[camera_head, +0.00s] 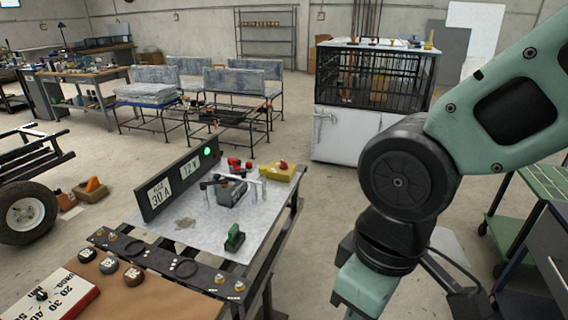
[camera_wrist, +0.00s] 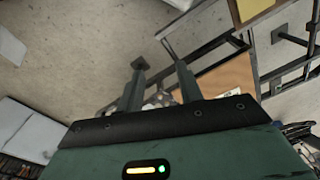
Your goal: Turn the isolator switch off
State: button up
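A yellow box with a red knob (camera_head: 283,170), which looks like the isolator switch, sits at the far right of the grey bench top (camera_head: 205,225). The knob's exact position is too small to read. My arm hangs at the right in the head view, to the right of the bench and nearer than the box. My gripper's fingertips are cut off there. In the wrist view my gripper (camera_wrist: 160,65) has its two fingers apart with nothing held between them. It points at floor and a dark metal frame; the yellow box cannot be made out in that view.
On the bench stand a display panel (camera_head: 178,178) reading 30 A and 12 V with a green light, a dark grey block (camera_head: 232,193), red parts (camera_head: 236,165) and a green part (camera_head: 235,237). A barred white cabinet (camera_head: 350,135) stands behind. Green-topped shelving (camera_head: 540,185) is at right.

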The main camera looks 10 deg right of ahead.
aim_at(283, 166)
jog(key=i+l+u, duration=0.25)
jog(key=i+l, duration=1.6)
jog(key=i, duration=0.15)
